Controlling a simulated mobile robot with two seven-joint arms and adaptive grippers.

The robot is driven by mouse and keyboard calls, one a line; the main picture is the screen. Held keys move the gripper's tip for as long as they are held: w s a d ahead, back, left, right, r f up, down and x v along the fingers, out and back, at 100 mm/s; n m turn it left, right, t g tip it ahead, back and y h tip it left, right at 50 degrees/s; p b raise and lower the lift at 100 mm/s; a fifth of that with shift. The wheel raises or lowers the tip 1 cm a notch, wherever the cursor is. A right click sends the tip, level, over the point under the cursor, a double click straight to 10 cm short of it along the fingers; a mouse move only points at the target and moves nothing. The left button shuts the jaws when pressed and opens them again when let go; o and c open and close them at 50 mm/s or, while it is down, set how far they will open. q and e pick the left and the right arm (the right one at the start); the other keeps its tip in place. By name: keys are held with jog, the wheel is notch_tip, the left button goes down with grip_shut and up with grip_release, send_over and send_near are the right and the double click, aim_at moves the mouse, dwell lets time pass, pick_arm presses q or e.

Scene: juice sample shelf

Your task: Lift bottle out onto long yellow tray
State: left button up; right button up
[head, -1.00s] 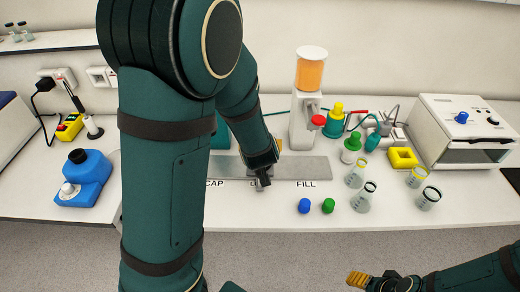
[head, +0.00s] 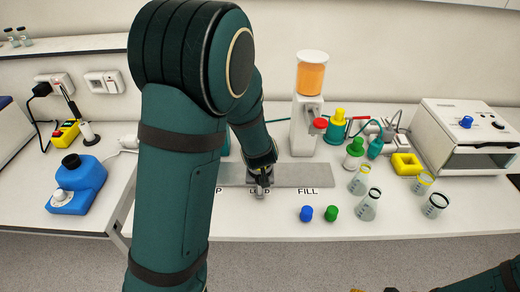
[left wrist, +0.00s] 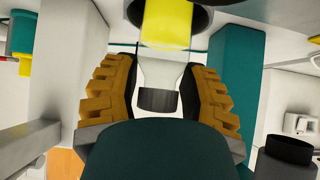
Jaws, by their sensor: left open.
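My left arm and gripper hide this spot in the head view. I cannot make out a long yellow tray. My right gripper (head: 390,290) barely shows at the bottom edge.
The grey strip (head: 305,175) lies before a dispenser (head: 307,125). A square yellow holder (head: 405,164) and a white oven (head: 470,135) are farther right. A blue device (head: 77,187) is left.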

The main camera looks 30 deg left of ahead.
pick_arm(q)
jog(key=shift+s, duration=0.1)
grip_shut()
jog(key=shift+r+p, duration=0.7)
jog(key=shift+p, duration=0.2)
dwell(0.7)
jog(key=shift+r+p, duration=1.4)
jog(key=shift+p, duration=0.25)
